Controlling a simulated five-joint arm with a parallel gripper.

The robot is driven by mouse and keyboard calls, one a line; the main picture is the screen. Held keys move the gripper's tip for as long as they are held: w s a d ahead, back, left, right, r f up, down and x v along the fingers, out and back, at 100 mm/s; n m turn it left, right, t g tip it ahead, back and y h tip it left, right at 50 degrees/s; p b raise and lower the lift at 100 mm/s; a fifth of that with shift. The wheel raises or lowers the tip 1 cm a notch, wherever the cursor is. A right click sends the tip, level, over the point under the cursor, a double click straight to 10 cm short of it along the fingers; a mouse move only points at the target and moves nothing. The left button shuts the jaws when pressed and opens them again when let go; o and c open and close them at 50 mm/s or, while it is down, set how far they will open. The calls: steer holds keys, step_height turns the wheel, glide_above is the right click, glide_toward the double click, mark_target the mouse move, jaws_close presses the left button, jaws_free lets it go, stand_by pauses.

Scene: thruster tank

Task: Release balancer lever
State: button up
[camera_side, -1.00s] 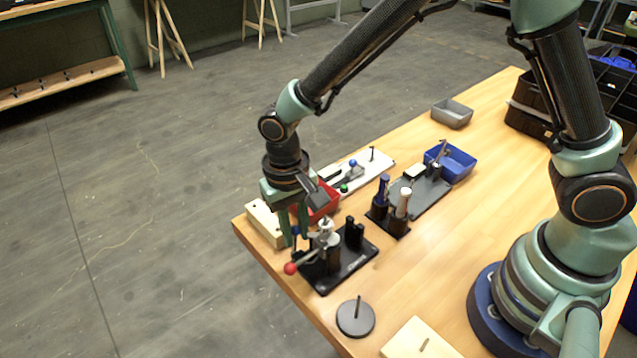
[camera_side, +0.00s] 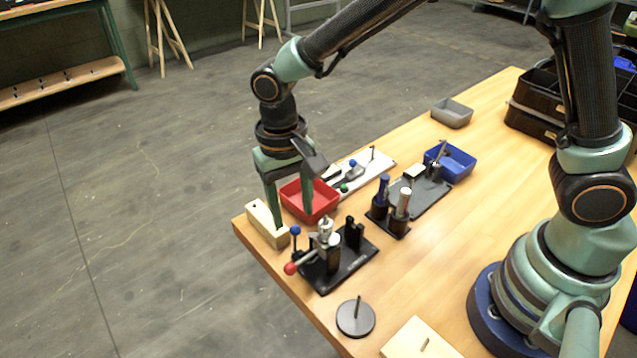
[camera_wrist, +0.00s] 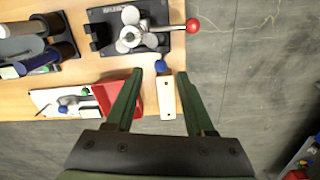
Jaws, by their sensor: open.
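The balancer fixture is a black base plate (camera_side: 345,268) with a silver hub (camera_side: 325,232), also at the top of the wrist view (camera_wrist: 130,36). A lever with a red ball (camera_side: 290,268) sticks out from it; that ball shows in the wrist view too (camera_wrist: 192,26). A short upright post carries a blue ball (camera_side: 295,230). My gripper (camera_side: 292,220) is open and empty, with its fingers wide apart, beyond the fixture. In the wrist view, the blue ball (camera_wrist: 161,66) appears between and just past my fingertips (camera_wrist: 160,75); I see no contact.
A red tray (camera_side: 318,206) and a pale wooden block (camera_side: 262,226) lie close to my fingers. A holder with blue and white-topped handles (camera_side: 390,222) stands right of the fixture. A grey disc with a pin (camera_side: 355,320) lies in front. The table edge is close at left.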

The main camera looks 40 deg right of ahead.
step_height(320, 180, up, 6)
steer(key=shift+w+r, duration=0.15)
steer(key=shift+r, duration=0.05)
stand_by(0.3)
steer(key=s+d+r+n+t, duration=0.1)
steer(key=s+d+r+t, duration=0.2)
steer(key=d, duration=0.7)
steer(key=s+d+r+n+t, duration=0.1)
steer(key=s+d+r+t, duration=0.2)
steer(key=d, duration=0.7)
steer(key=shift+w+v, duration=0.2)
steer(key=shift+v, duration=0.8)
